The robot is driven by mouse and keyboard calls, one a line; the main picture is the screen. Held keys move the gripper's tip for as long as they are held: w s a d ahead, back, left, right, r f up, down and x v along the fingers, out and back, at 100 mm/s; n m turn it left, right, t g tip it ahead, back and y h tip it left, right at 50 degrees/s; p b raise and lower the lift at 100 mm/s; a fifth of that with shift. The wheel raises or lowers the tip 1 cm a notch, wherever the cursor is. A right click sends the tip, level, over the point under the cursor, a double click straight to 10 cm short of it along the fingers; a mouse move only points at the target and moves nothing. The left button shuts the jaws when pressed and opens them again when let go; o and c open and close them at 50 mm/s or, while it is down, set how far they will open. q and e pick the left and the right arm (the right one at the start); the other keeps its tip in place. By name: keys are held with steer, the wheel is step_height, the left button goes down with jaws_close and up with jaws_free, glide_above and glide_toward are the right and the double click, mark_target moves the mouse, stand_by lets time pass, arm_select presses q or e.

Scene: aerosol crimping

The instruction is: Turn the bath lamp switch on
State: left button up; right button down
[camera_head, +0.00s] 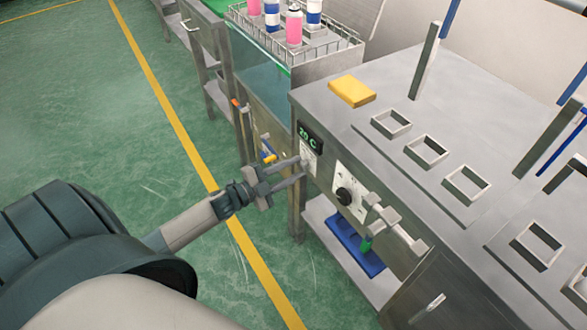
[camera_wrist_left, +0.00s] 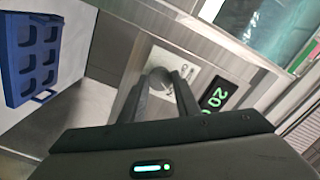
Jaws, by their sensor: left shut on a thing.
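The bath lamp switch sits on a small white plate (camera_head: 309,152) on the front face of the metal bench, just below a green-lit display. In the left wrist view the white plate (camera_wrist_left: 188,66) shows with a small printed mark, and the switch itself is mostly hidden by the fingers. My left gripper (camera_head: 302,170) reaches the plate from the left, with its fingertips at the switch. In the left wrist view the two fingers (camera_wrist_left: 162,85) close around the switch at the plate. Whether the switch is on cannot be told. My right gripper is not in view.
The display (camera_head: 310,138) reads about 20 C. A black knob (camera_head: 345,196) on another white plate is to the right. A yellow block (camera_head: 351,91) lies on the bench top (camera_head: 400,75). A blue tray (camera_head: 355,247) is on the shelf below. Pink and white cans stand in a wire rack (camera_head: 340,46) behind.

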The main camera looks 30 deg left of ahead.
arm_select(q)
steer(key=o, duration=1)
steer(key=shift+o, duration=0.2)
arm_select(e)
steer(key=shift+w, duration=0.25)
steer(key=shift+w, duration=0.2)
arm_select(q)
steer(key=shift+s, duration=0.1)
steer(key=shift+s+a+f, duration=0.1)
steer(key=shift+s+a, duration=0.15)
steer(key=shift+s, duration=0.3)
steer(key=b+v, duration=0.1)
steer(key=v, duration=1.5)
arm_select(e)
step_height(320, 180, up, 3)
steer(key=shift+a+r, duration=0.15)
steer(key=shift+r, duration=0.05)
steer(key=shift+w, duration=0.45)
